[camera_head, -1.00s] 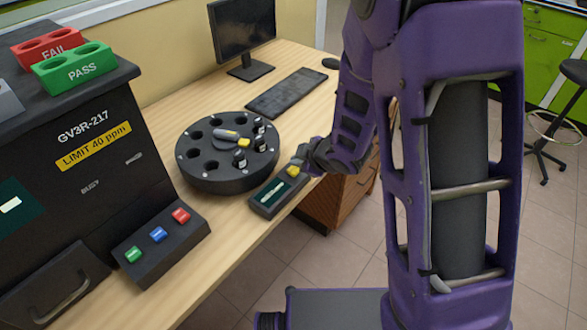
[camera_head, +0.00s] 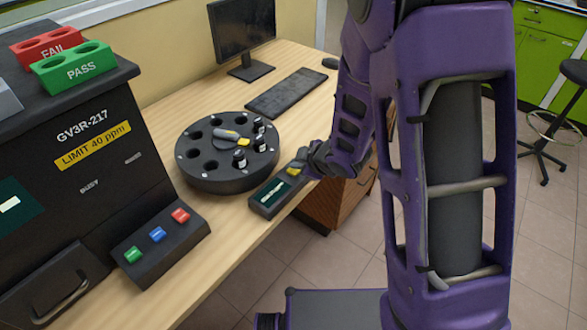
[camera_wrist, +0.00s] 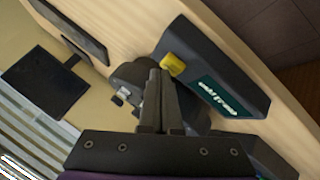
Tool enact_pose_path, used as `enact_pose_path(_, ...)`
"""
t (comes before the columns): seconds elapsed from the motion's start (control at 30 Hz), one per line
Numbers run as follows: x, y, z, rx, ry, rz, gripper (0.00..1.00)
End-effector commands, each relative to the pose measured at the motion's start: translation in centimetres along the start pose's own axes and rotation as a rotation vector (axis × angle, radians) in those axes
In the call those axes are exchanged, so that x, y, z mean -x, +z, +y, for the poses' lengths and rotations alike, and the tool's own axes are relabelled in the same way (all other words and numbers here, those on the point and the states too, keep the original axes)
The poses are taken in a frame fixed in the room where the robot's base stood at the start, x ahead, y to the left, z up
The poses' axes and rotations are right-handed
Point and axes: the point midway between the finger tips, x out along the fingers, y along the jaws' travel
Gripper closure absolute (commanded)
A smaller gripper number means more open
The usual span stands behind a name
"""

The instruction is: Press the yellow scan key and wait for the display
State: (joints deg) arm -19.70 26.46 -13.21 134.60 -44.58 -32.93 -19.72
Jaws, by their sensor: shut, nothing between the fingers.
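The dark scanner box (camera_head: 262,206) sits at the table's front edge, beside the round vial carousel. Its dark green display (camera_head: 273,193) shows pale text too small to read for sure; the display also appears in the wrist view (camera_wrist: 220,97). The yellow scan key (camera_wrist: 173,64) is at one end of the box; in the head view (camera_head: 293,171) it is partly covered by my gripper. My gripper (camera_wrist: 157,72) is shut and empty. Its fingertips appear just beside the key in the wrist view; I cannot tell whether they touch it.
The carousel (camera_head: 195,178) holds several dark vials. A black analyser (camera_head: 90,150) with a panel of green, blue and red buttons (camera_head: 165,260) stands at left, with FAIL (camera_head: 45,48) and PASS (camera_head: 75,68) racks on top. A keyboard (camera_head: 287,92) and monitor (camera_head: 243,35) are behind.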

Motion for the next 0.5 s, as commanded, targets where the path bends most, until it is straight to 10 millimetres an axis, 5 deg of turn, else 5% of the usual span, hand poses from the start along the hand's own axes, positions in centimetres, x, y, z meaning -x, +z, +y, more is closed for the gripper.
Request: enact_pose_path(0.5, -0.45, 0.33, -0.33, 0.000, -0.001, 0.000, 1.00)
